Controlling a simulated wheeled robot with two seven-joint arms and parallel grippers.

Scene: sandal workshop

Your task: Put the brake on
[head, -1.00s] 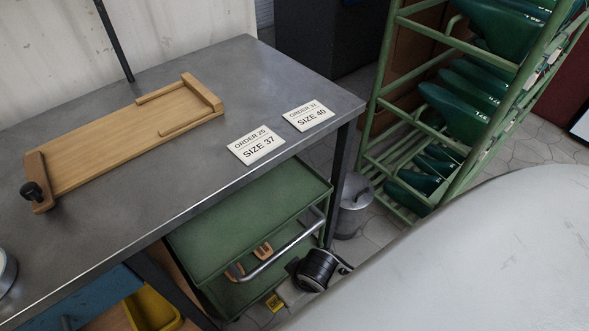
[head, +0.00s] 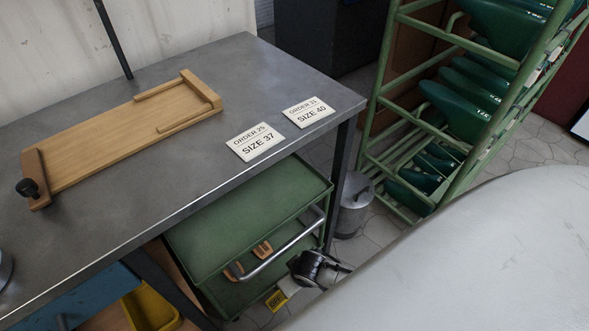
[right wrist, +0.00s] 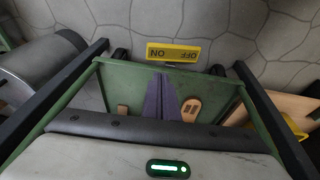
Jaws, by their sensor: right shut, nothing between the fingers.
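The brake is a yellow plate (right wrist: 173,54) marked ON and OFF, upside down in the right wrist view, at the floor-side end of the green trolley (right wrist: 112,80). In the head view a yellow marked piece (head: 277,299) shows low beside the trolley (head: 245,215). My right gripper (right wrist: 162,77) is shut and empty; its dark fingers point toward the plate and look apart from it. In the head view my dark right wrist (head: 311,266) is by the trolley's end, partly hidden. I cannot tell which side of the brake is down. My left gripper is out of view.
The trolley stands under the metal table (head: 200,170), with a silver handle (head: 285,250) and wooden pieces (head: 262,249) on its lower shelf. A grey bin (head: 354,205) and a green rack (head: 375,110) of shoe lasts stand to the right.

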